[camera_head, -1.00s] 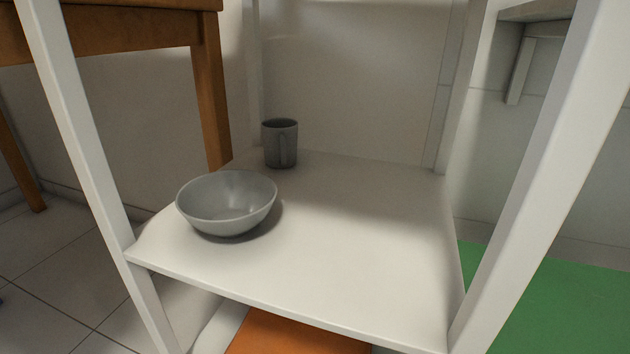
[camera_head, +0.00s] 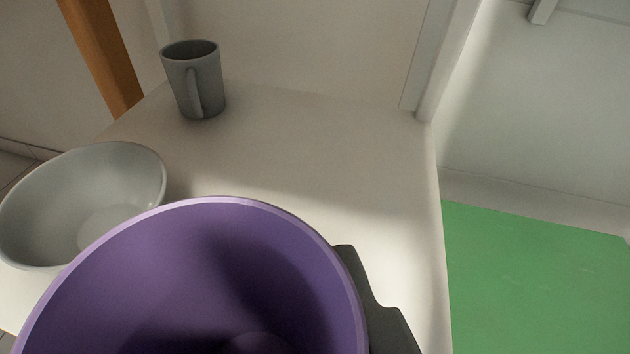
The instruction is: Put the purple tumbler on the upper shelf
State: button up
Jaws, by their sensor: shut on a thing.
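The purple tumbler (camera_head: 290,265) fills the lower left and middle of the view, close to the camera, with its open mouth facing me. My gripper (camera_head: 372,300) shows as a dark finger along the tumbler's right side and is shut on it. The other finger is hidden. The tumbler appears over the white shelf (camera_head: 310,150). Its base is hidden, so I cannot tell whether it touches the shelf.
A grey bowl (camera_head: 135,170) sits on the shelf at the left, partly hidden behind the tumbler. A grey mug (camera_head: 193,80) stands at the back left. The shelf's back middle and right are clear. A white post (camera_head: 432,75) stands at the back right. A green surface (camera_head: 540,275) lies to the right.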

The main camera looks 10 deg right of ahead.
jog(key=w, duration=0.2)
jog(key=w+d+f, duration=0.2)
jog(key=w, duration=0.1)
jog(key=shift+w, duration=0.3)
jog(key=shift+f, duration=2.1)
jog(key=shift+w+f, duration=0.2)
jog(key=shift+f, duration=0.2)
jog(key=o, duration=1)
jog(key=shift+f, duration=0.1)
jog(key=shift+o, duration=0.2)
jog(key=shift+s, duration=0.15)
jog(key=v, duration=1.1)
jog(key=shift+s+r, duration=0.3)
jog(key=shift+s, duration=0.05)
